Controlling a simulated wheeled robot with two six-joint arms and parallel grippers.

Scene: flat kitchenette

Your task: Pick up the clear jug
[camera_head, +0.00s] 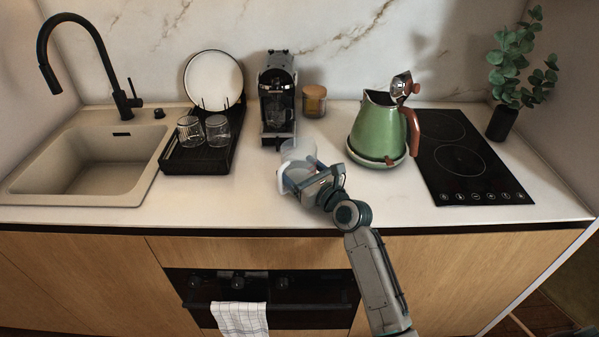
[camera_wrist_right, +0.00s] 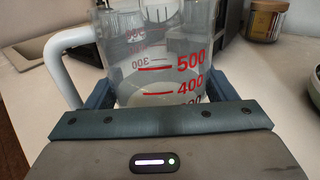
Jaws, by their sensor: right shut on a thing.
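The clear jug (camera_wrist_right: 165,45) has red measuring marks and a white handle (camera_wrist_right: 70,65) on the left side in the right wrist view. In the head view the clear jug (camera_head: 299,153) stands at the counter's middle, partly hidden behind my right gripper (camera_head: 299,182). My right gripper is shut on the jug, with a finger on each side of its body. In the right wrist view its fingers (camera_wrist_right: 158,92) flank the jug, and the front bar hides the jug's bottom. I cannot tell whether the jug touches the counter. My left gripper is not in view.
A coffee machine (camera_head: 277,98) and a lidded amber jar (camera_head: 314,101) stand behind the jug. A green kettle (camera_head: 376,132) is to the right, beside the black cooktop (camera_head: 471,165). A dish rack (camera_head: 201,158) with two glasses is to the left, near the sink (camera_head: 70,197).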

